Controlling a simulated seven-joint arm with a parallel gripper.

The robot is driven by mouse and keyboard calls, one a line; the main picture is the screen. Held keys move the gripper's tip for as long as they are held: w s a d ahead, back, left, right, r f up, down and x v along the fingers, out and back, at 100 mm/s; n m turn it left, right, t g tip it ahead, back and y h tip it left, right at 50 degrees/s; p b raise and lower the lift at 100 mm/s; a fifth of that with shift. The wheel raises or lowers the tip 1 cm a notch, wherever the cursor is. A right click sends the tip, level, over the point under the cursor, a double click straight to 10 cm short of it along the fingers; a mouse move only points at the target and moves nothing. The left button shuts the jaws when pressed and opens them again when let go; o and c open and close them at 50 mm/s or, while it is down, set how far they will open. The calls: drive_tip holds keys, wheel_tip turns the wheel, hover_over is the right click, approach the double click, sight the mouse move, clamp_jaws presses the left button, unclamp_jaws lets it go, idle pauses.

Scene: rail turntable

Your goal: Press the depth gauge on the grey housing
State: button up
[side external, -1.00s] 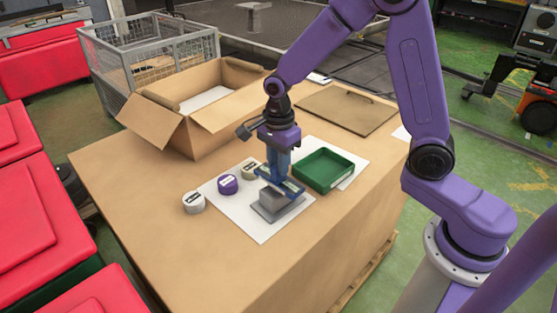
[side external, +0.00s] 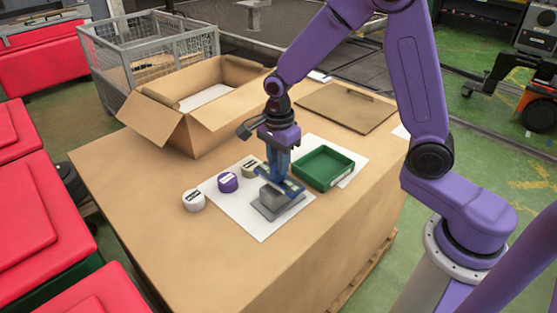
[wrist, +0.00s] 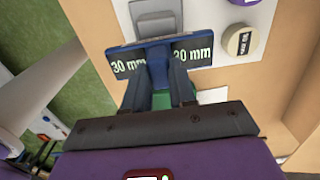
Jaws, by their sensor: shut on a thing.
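The depth gauge (side external: 291,187) is a blue tool with a crossbar. In the wrist view its crossbar (wrist: 158,45) carries two dark plates marked "30 mm". My gripper (side external: 278,163) is shut on the gauge's stem, between the two dark fingers (wrist: 158,75) in the wrist view. The grey housing (side external: 272,208) is a low block on a white sheet (side external: 238,211), directly under or just beside the crossbar. It also shows beyond the crossbar in the wrist view (wrist: 155,14). Whether gauge and housing touch is hard to tell.
A white disc (side external: 193,202), a purple disc (side external: 228,184) and a beige disc (side external: 249,171) stand left of the gauge. A green tray (side external: 340,178) is close on the right. An open carton (side external: 155,119) and a brown board (side external: 375,117) lie behind. The front tabletop is clear.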

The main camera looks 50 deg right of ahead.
idle(0.4)
drive_tip(key=shift+r, duration=3.5)
